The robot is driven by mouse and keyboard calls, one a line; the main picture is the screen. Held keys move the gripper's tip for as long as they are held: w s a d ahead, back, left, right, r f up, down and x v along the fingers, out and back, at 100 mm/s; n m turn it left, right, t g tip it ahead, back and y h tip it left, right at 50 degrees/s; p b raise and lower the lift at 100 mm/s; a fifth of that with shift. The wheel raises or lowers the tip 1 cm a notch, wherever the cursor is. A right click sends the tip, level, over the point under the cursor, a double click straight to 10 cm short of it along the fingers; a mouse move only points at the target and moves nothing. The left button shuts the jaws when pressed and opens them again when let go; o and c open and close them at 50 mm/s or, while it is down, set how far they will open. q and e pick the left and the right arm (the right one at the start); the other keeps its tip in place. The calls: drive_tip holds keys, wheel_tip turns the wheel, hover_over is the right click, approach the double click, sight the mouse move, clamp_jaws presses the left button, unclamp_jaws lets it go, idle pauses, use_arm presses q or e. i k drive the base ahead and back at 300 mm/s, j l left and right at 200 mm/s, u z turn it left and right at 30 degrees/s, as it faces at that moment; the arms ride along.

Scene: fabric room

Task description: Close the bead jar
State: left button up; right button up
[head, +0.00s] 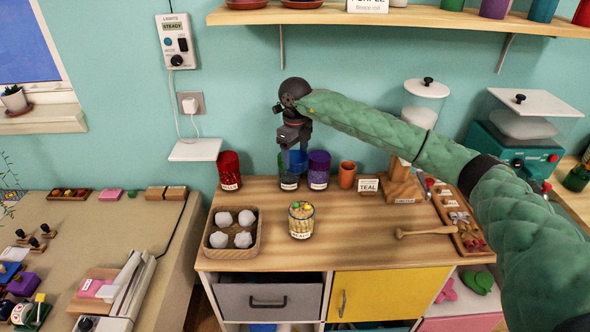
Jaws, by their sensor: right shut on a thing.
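The bead jar (301,221) is a small clear jar with a "BEADS" label. It stands upright on the wooden worktop right of the egg-box-like tray, with coloured beads showing at its open top. No lid can be made out on it. My right gripper (293,150) points down behind it, at the top of a dark green labelled jar (289,179), and is shut. The jaws seem to be on this jar, but the grip is small and partly hidden. My left gripper is not in view.
A red jar (229,170), a purple jar (319,170) and an orange cup (347,175) stand along the back. A tray with white lumps (211,244) is left of the bead jar. A wooden tool (426,231) lies right. The worktop between is clear.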

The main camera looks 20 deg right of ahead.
sight(301, 222)
drive_tip(key=k, duration=1)
